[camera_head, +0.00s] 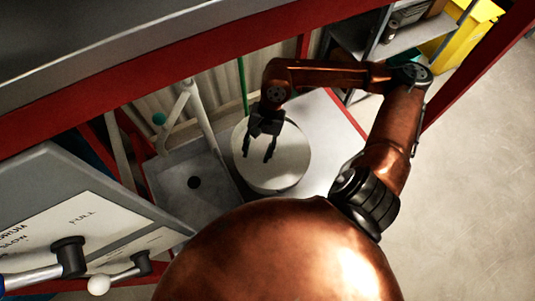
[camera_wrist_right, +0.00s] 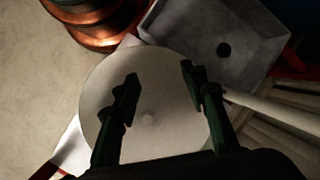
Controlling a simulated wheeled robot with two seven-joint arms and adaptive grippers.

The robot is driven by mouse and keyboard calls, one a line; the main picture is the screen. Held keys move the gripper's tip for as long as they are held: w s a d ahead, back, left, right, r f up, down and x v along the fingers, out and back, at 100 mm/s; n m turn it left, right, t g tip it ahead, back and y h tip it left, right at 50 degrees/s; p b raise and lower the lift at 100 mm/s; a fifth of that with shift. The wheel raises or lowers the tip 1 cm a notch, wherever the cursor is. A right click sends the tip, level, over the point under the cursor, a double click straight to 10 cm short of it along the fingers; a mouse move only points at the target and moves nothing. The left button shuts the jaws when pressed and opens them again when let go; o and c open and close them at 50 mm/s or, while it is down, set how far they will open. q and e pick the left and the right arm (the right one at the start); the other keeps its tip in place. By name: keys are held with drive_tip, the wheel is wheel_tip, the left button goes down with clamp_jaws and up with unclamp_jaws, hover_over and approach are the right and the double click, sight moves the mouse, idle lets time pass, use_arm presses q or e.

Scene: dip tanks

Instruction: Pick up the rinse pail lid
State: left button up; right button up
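The rinse pail lid (camera_head: 289,165) is a pale round disc lying flat beside the grey sink in the head view. The gap between fingertips and lid is hard to judge. The pail under the lid is mostly hidden. My left gripper is not in view.
A grey sink (camera_head: 178,192) with a dark drain and a pale pipe (camera_head: 206,125) stands left of the lid. Red frame rails (camera_head: 170,72) run behind. A labelled panel (camera_head: 80,225) with levers is at left. Shelves (camera_head: 405,40) and a yellow bin (camera_head: 468,30) are at upper right. Floor at right is clear.

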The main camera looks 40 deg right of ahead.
drive_tip(key=d+f+h, duration=0.1)
drive_tip(key=d, duration=0.2)
drive_tip(key=d+f+h+b, duration=0.1)
drive_tip(key=d, duration=0.1)
drive_tip(key=d+f+h, duration=0.1)
drive_tip(key=d+f, duration=0.1)
drive_tip(key=d, duration=0.1)
drive_tip(key=shift+w+d+t+h, duration=0.3)
drive_tip(key=shift+w+h, duration=0.1)
drive_tip(key=shift+d+f, duration=0.15)
drive_tip(key=shift+f, duration=0.15)
drive_tip(key=f, duration=0.2)
drive_tip(key=f+b, duration=0.1)
drive_tip(key=f, duration=0.4)
drive_tip(key=shift+w+b, duration=0.4)
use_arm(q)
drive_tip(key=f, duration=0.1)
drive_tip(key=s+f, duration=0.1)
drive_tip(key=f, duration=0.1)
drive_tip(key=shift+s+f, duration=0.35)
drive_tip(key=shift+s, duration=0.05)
use_arm(e)
drive_tip(key=shift+c, duration=0.5)
clamp_jaws()
